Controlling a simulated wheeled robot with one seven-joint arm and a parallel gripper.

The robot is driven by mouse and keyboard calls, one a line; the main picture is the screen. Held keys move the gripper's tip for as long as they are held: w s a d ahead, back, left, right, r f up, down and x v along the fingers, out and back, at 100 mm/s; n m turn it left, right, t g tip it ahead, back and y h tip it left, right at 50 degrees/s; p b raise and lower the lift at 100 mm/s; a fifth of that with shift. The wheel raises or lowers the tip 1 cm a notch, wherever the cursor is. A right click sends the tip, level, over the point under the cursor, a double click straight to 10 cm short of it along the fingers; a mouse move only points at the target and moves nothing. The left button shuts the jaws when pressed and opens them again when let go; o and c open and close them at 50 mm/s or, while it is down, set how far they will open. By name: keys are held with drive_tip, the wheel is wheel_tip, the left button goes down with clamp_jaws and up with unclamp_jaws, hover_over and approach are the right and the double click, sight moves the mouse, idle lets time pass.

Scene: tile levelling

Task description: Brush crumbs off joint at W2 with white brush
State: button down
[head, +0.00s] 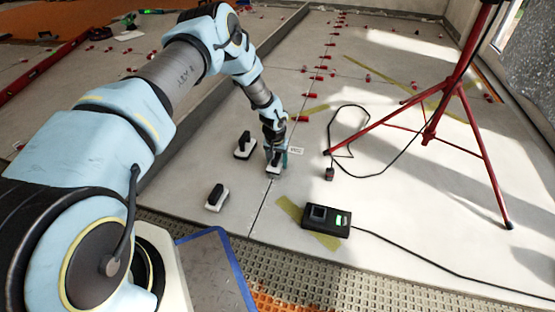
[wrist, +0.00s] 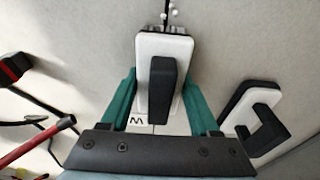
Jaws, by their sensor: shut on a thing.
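My gripper (head: 275,158) is down at the tile joint, with its green fingers on both sides of a white brush (head: 273,169) with a black handle. In the wrist view the gripper (wrist: 157,102) is shut on this brush (wrist: 187,50). Dark bristles show at its far end. Small pale crumbs (wrist: 172,12) lie just beyond the bristles, along the joint. A white label (head: 296,150) stands beside the gripper in the head view; its text is too small to read. In the wrist view, a "W" (wrist: 136,121) shows beneath the handle, partly covered. I cannot tell whether the bristles touch the floor.
Two similar black-handled blocks stand left of the joint, one behind (head: 244,147) and one nearer (head: 217,198). Red clips (head: 309,95) line the joint farther back.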

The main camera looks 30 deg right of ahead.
sight(273, 168)
drive_tip(key=shift+s+a+f+p, duration=0.1)
drive_tip(key=shift+s+a+p, duration=1.3)
drive_tip(key=shift+s, duration=0.1)
drive_tip(key=shift+s+a+r+p, duration=0.15)
drive_tip(key=shift+s+a+p, duration=0.5)
drive_tip(key=shift+s+p, duration=0.05)
drive_tip(key=shift+s+a+r+p, duration=0.1)
drive_tip(key=shift+s+a+p, duration=0.5)
drive_tip(key=shift+s+p, duration=0.05)
drive_tip(key=shift+s+a, duration=0.1)
drive_tip(key=shift+s, duration=0.1)
drive_tip(key=shift+s+a+f+p, duration=0.1)
drive_tip(key=shift+s+a+p, duration=0.45)
drive_tip(key=shift+s+a, duration=0.1)
drive_tip(key=shift+s+a+f+p, duration=0.1)
drive_tip(key=shift+s+a+p, duration=1)
drive_tip(key=shift+s+a, duration=0.4)
drive_tip(key=shift+s+a+p, duration=0.6)
drive_tip(key=shift+s+a, duration=0.05)
drive_tip(key=shift+s, duration=0.1)
drive_tip(key=shift+s+a, duration=0.1)
